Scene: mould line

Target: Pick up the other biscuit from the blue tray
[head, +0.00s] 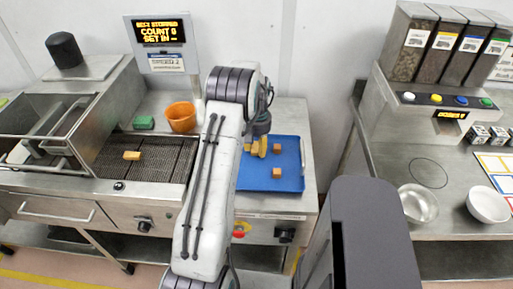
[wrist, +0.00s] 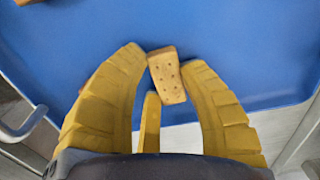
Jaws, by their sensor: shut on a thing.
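My gripper (head: 258,148) is over the left part of the blue tray (head: 292,160). In the wrist view its yellow fingers (wrist: 165,72) are closed on a tan biscuit with small holes (wrist: 168,80), held at the fingertips and slightly tilted. I cannot tell whether this biscuit is clear of the tray. Two other biscuits lie on the tray to the right of my gripper in the head view, one further back (head: 277,148) and one nearer the front (head: 277,173).
A belt (head: 165,163) on the left carries one biscuit-coloured piece (head: 132,155). An orange bucket (head: 181,117) and a green block (head: 144,123) stand behind it. A lit display (head: 160,30) stands at the back. Dispensers and bowls (head: 418,204) are on the right counter.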

